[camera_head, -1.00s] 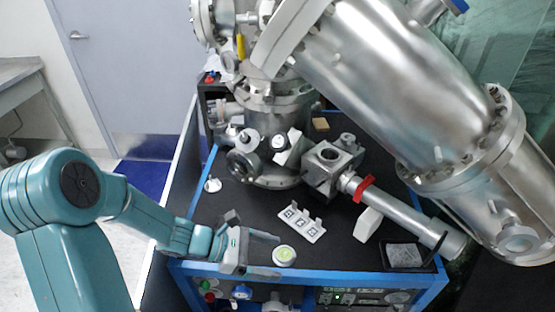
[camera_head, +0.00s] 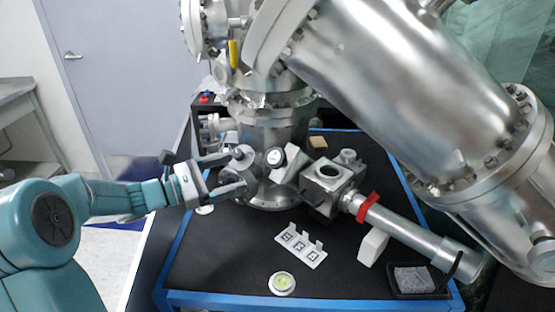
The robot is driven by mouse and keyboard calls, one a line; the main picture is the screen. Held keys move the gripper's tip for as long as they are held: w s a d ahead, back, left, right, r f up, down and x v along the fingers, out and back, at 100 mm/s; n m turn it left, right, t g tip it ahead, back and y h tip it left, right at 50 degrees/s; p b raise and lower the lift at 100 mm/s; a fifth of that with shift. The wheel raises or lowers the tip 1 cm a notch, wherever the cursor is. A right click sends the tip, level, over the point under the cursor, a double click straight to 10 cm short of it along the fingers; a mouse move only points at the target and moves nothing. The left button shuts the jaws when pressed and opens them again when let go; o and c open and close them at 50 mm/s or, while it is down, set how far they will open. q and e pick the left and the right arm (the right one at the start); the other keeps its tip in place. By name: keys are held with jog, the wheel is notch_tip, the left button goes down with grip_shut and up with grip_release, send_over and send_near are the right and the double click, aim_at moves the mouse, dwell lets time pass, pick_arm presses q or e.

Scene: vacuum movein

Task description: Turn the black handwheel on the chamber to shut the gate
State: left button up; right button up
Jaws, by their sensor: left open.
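The chamber (camera_head: 270,125) is a shiny steel vessel standing on the black tabletop. A small dark-and-grey round handwheel (camera_head: 236,178) sits on its left side, low down, partly hidden by my gripper. My left gripper (camera_head: 229,173) reaches in from the left and is open. One finger lies above and the other below, with the tips at or very near the handwheel. I cannot tell whether they touch it. My right gripper is not in view.
A large steel cylinder (camera_head: 400,95) slants over the right side. A valve block (camera_head: 330,185) with a red-banded tube (camera_head: 415,235) stands right of the chamber. A marker plate (camera_head: 300,245) and a round green-centred disc (camera_head: 282,283) lie on the black tabletop (camera_head: 225,260), clear at front left.

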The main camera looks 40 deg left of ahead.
aim_at(268, 162)
pick_arm(q)
jog(key=p+x, duration=0.1)
jog(key=x, duration=1.1)
jog(key=shift+w+d, duration=0.1)
